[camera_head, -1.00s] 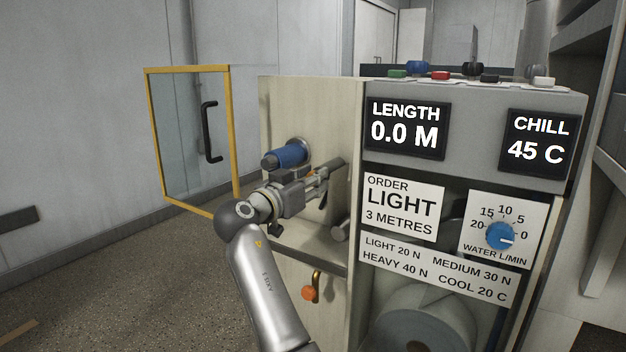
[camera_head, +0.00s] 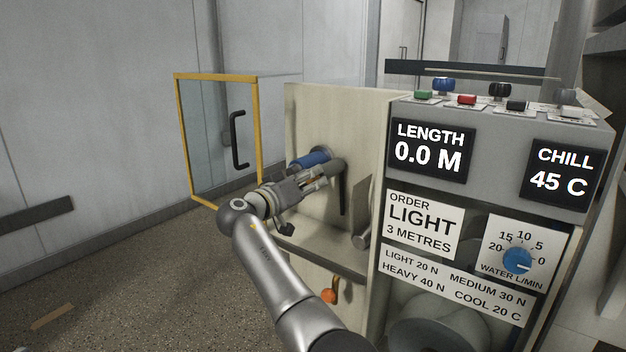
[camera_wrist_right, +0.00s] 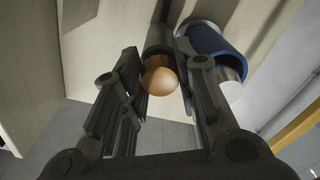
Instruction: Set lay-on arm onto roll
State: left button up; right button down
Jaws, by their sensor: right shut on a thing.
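A blue roll (camera_head: 308,160) sticks out from the cream side wall of the machine. It also shows in the right wrist view (camera_wrist_right: 212,48). The dark lay-on arm (camera_head: 342,195) is right beside it on the same wall, with a dark bar reaching outward. My right gripper (camera_head: 318,174) is shut on this arm's handle, whose tan round knob (camera_wrist_right: 160,80) shows between the fingers in the wrist view. The bar lies close alongside the roll; I cannot tell whether they touch. My left gripper is not in view.
A yellow-framed clear door (camera_head: 218,140) with a black handle stands open at the left. An orange-knobbed lever (camera_head: 329,296) is below the ledge. The front panel has a blue dial (camera_head: 517,260) and displays reading 0.0 M and 45 C. The floor at the left is mostly clear.

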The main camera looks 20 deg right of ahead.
jog(key=c, duration=1.1)
grip_release()
